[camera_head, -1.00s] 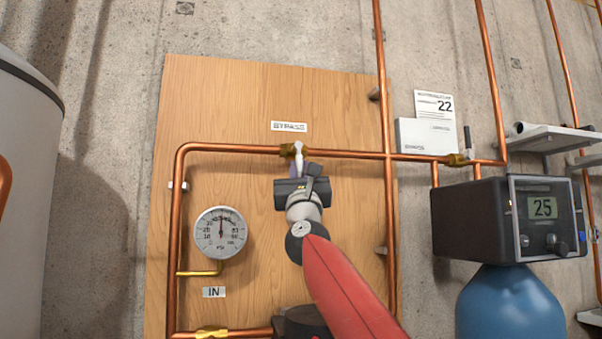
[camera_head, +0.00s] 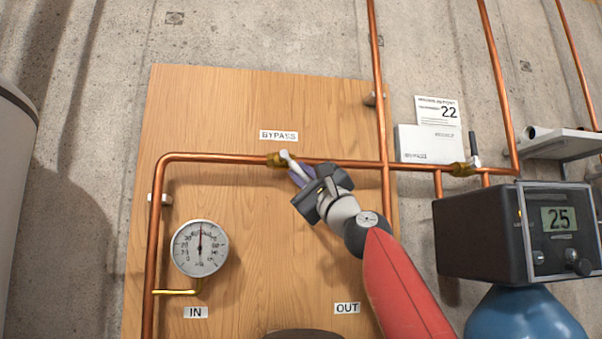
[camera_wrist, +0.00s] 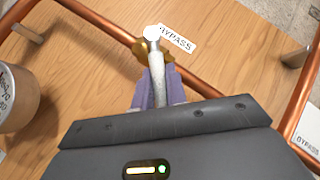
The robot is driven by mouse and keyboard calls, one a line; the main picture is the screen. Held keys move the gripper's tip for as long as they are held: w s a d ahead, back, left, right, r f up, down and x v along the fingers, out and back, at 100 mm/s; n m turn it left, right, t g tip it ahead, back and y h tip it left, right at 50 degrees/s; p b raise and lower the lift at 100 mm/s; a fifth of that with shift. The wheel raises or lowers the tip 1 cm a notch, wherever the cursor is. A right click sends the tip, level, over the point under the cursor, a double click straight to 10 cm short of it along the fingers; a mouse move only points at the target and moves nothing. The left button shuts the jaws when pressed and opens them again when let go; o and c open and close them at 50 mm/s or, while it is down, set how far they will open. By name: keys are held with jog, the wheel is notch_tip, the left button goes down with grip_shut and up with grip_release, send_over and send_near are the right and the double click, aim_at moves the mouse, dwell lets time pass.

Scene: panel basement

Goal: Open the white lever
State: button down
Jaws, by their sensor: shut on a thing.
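The white lever (camera_head: 289,160) sits on a brass valve (camera_head: 274,160) in the upper copper pipe, just under the BYPASS label (camera_head: 279,135). The lever points down and to the right from the valve. My gripper (camera_head: 300,175) is shut on the lever's lower part, its purple fingers on either side of it. In the wrist view the white lever (camera_wrist: 155,60) rises from between the purple fingers (camera_wrist: 158,88), with the brass valve (camera_wrist: 140,50) behind its round end. The fingers hide the lever's lower end.
A pressure gauge (camera_head: 200,248) is at the lower left of the wooden board (camera_head: 235,100). A vertical copper pipe (camera_head: 376,70) crosses the board's right side. A dark box reading 25 (camera_head: 485,233) and a blue tank (camera_head: 525,315) stand at the right.

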aim_at(306, 179)
jog(key=shift+d+r+n+g, duration=0.1)
jog(key=shift+n+g, duration=0.3)
jog(key=c, duration=1.4)
grip_release()
jog(key=shift+c, duration=0.2)
jog(key=b+v, duration=0.6)
jog(key=shift+w+f+b, duration=0.15)
jog(key=shift+f+b, duration=0.15)
jog(key=shift+f, duration=0.1)
jog(key=shift+s+d+f+b, duration=0.25)
jog(key=shift+s+d+b, duration=0.25)
jog(key=shift+s+b, duration=0.1)
